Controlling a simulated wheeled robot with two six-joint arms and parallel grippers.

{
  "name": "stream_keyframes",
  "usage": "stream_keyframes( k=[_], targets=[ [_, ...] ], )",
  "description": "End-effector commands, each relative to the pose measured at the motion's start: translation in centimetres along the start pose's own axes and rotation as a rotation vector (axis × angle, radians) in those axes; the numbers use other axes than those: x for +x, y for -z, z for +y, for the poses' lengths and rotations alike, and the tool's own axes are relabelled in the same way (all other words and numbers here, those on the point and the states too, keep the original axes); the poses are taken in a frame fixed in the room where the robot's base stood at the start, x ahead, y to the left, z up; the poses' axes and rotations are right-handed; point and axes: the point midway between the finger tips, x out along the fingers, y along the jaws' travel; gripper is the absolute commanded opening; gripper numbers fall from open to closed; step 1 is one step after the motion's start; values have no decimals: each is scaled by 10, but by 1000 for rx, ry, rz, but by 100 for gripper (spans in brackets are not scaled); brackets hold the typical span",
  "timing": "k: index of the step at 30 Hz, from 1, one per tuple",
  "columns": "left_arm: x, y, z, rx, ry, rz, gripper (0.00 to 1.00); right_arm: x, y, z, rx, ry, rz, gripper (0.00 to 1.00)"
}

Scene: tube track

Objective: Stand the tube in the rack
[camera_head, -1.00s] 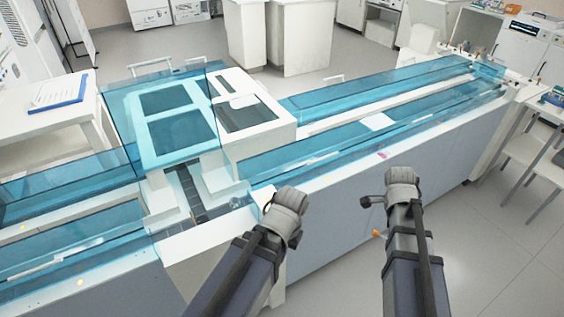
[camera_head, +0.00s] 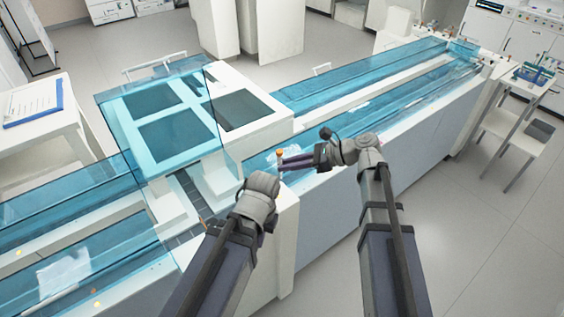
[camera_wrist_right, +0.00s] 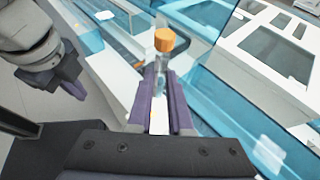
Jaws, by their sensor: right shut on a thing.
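A clear tube (camera_wrist_right: 160,75) with an orange cap (camera_wrist_right: 163,40) stands roughly upright between the purple fingers of my right gripper (camera_wrist_right: 161,92) in the right wrist view. In the head view, my right gripper (camera_head: 286,161) points left and is shut on the tube, whose orange cap (camera_head: 280,153) shows above the fingers. It is over the near edge of the track. My left gripper (camera_wrist_right: 72,86) shows at the left of the wrist view, apart from the tube; its opening is unclear. The head view shows its wrist but hides its fingers. I cannot make out the rack for sure.
A long track with blue clear covers (camera_head: 380,125) runs across the head view. A white housing with blue panels (camera_head: 240,115) stands on it. A small blue item (camera_head: 535,74) lies on a white table at far right. Open floor (camera_head: 480,240) is at lower right.

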Motion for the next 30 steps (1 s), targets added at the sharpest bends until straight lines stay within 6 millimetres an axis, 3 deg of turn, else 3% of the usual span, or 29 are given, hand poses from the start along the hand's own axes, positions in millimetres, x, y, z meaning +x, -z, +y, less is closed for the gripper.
stream_keyframes(
  k=[11, 30],
  targets=[
    [8, 0, 1, 0, 0, 0, 0, 4, 7, 0, 0, 0, -1, 0],
    [58, 3, 6, 0, 0, 0, 0, 24, 54, 0, 0, 0, 0, 0]
  ],
)
